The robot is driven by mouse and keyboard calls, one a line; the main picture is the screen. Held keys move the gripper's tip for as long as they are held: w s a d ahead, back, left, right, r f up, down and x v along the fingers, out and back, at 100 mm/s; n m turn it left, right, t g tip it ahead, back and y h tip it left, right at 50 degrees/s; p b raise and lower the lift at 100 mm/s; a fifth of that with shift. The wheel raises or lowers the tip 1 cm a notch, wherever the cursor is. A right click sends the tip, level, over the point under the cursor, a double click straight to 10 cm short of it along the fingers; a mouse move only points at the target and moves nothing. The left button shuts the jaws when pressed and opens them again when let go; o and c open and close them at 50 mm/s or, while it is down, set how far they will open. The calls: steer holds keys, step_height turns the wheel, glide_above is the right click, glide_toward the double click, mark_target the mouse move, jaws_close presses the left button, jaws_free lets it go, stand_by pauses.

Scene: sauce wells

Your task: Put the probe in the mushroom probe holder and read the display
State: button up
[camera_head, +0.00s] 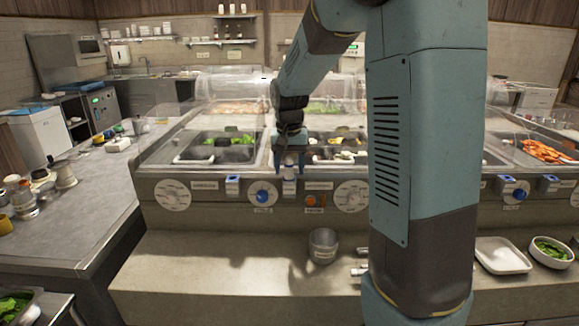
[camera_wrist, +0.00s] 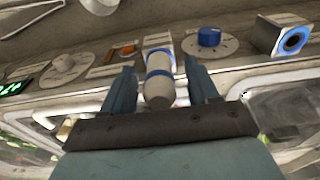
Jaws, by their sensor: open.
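The probe is a white cylinder with blue bands (camera_wrist: 159,86). It also shows in the head view (camera_head: 289,172), upright at the front panel between two dials. Its lower end meets a small pale holder there; how deep it sits I cannot tell. My gripper (camera_wrist: 161,78) is open, one finger on each side of the probe, with a gap visible by the fingers. It also shows in the head view (camera_head: 289,166). A green-lit display (camera_wrist: 14,87) is cut off at the left of the wrist view. I cannot read it or the holder labels.
Another holder with a blue ring (camera_wrist: 293,40) is beside a blue knob (camera_wrist: 209,37). Food wells lie behind the panel under clear covers. A metal cup (camera_head: 323,246) stands on the lower ledge. A white tray (camera_head: 502,255) and a bowl of greens (camera_head: 567,257) are at right.

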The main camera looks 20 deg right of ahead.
steer(key=shift+r, duration=0.1)
step_height(320, 180, up, 14)
steer(key=s, duration=0.1)
steer(key=shift+a+f, duration=0.2)
steer(key=shift+f, duration=0.05)
stand_by(0.4)
steer(key=shift+s, duration=0.2)
stand_by(1.1)
steer(key=s+f+n+t, duration=0.3)
steer(key=s+t, duration=0.1)
steer(key=s, duration=2.2)
steer(key=shift+s+d+n+t, duration=0.25)
steer(key=shift+d+n+t, duration=0.05)
